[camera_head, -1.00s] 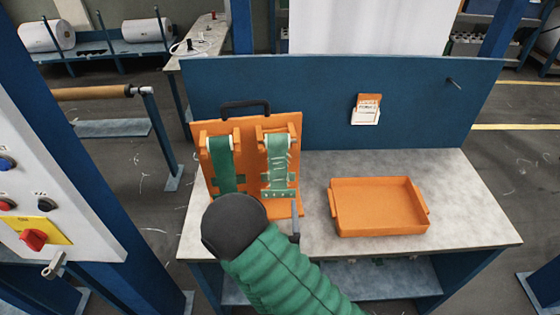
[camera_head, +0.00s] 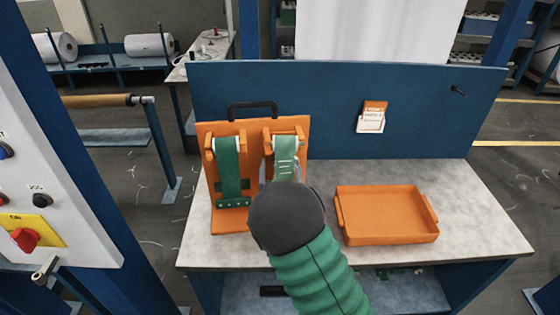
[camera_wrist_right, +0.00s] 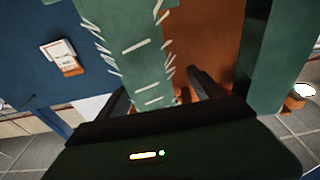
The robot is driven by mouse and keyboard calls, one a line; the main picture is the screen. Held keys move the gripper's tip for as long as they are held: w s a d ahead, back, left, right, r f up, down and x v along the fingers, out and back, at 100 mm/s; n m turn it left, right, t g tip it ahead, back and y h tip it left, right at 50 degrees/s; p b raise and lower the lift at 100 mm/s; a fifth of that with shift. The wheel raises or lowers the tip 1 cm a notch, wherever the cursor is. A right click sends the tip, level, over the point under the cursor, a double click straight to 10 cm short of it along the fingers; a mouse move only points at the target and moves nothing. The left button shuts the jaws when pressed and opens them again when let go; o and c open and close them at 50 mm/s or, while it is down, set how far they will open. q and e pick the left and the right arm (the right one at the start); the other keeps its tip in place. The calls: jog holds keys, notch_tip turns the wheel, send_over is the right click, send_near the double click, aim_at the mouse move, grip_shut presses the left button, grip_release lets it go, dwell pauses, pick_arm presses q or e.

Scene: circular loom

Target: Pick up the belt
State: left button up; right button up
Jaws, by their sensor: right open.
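An orange stand (camera_head: 230,222) with a black handle holds two green belts on the table. The left belt (camera_head: 229,160) is plain green and hangs over its roller; it also shows in the right wrist view (camera_wrist_right: 272,50). The right belt (camera_head: 286,150) has white cross marks, and my right arm hides its lower part in the head view. In the right wrist view, the marked belt (camera_wrist_right: 130,40) hangs just in front of my right gripper (camera_wrist_right: 158,88). The gripper is open, its fingers on either side of the belt's lower part. I cannot tell if they touch it. My left gripper is out of view.
An empty orange tray (camera_head: 388,238) sits right of the stand on the grey table (camera_head: 470,220). A blue back panel (camera_head: 430,85) carries a card holder (camera_head: 372,117). A control panel (camera_head: 50,190) stands at the left. The table's right end is clear.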

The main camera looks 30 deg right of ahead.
jog(key=shift+w+d+f, duration=0.15)
jog(key=shift+d, duration=0.35)
jog(key=shift+w+d+f, duration=0.1)
jog(key=shift+d+f, duration=0.05)
jog(key=shift+d, duration=0.6)
jog(key=shift+c, duration=0.3)
jog(key=shift+d+f, duration=0.1)
jog(key=shift+d, duration=0.1)
jog(key=shift+c, duration=1)
jog(key=shift+a, duration=0.1)
jog(key=shift+c, duration=1.3)
jog(key=shift+a+r, duration=0.2)
jog(key=shift+a, duration=0.35)
jog(key=c, duration=0.5)
jog(key=shift+a, duration=0.25)
jog(key=c, duration=0.5)
jog(key=shift+d, duration=0.1)
grip_shut()
jog(key=shift+d, duration=0.5)
jog(key=shift+f, duration=0.1)
pick_arm(q)
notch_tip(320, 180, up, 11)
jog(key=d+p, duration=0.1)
jog(key=p, duration=0.9)
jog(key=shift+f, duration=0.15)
pick_arm(e)
jog(key=a+r+v, duration=0.1)
jog(key=r+v, duration=0.2)
jog(key=v, duration=1.5)
